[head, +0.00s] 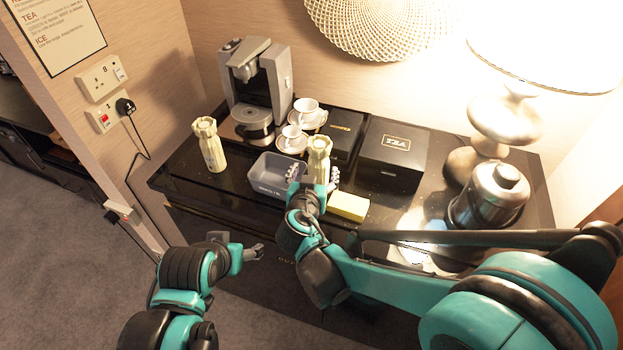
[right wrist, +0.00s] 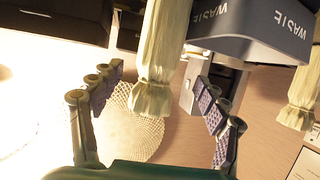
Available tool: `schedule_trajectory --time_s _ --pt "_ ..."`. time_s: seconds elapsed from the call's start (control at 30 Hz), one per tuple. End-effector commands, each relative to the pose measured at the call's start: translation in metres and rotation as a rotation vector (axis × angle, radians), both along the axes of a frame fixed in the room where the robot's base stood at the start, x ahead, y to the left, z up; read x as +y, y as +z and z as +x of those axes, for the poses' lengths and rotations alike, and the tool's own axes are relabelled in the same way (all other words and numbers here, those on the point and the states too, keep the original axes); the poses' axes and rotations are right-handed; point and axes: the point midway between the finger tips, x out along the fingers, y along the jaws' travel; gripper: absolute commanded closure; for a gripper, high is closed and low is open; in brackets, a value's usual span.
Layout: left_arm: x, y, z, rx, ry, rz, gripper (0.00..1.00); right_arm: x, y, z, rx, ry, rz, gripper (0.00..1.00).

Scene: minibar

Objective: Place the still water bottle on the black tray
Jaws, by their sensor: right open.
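Two similar cream bottles stand upright on the dark counter: a left bottle (head: 209,145) and a right bottle (head: 319,158). Their labels are too small to tell which is still water. My right gripper (head: 313,177) is open at the right bottle, with a finger on each side of it. In the right wrist view the right bottle (right wrist: 160,55) stands between the spread fingers (right wrist: 156,78), with gaps on both sides. My left gripper (head: 253,252) hangs low in front of the counter, and its jaws are too small to read. I cannot pick out the black tray from the dark counter top.
A grey waste bin (head: 268,186) stands just left of the right bottle. A yellow block (head: 348,206), a black tea box (head: 394,152), cups (head: 306,108), a coffee machine (head: 258,85), a kettle (head: 491,195) and a lamp (head: 508,117) surround it.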

Motion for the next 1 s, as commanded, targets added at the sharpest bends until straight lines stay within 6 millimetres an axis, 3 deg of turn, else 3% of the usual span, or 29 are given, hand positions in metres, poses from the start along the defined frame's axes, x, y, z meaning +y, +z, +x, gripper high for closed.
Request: schedule_trajectory --time_s 0.47,0.7,0.77,0.97,1.0 --pt "0.000 -0.025 0.000 0.000 0.000 0.000 0.29 -0.009 -0.024 0.055 0.002 -0.002 0.000 0.25" --pt "0.000 -0.024 0.000 0.000 0.000 0.000 0.29 -0.009 -0.023 0.058 0.002 0.000 0.000 0.25" --pt "0.000 -0.024 0.000 0.000 0.000 0.000 0.29 -0.009 -0.023 0.058 0.002 0.000 0.000 0.38" --pt "0.000 -0.024 0.000 0.000 0.000 0.000 0.29 -0.009 -0.023 0.058 0.002 -0.001 0.000 0.91" --pt "0.000 -0.024 0.000 0.000 0.000 0.000 0.29 -0.009 -0.023 0.058 0.002 -0.001 0.000 0.93"
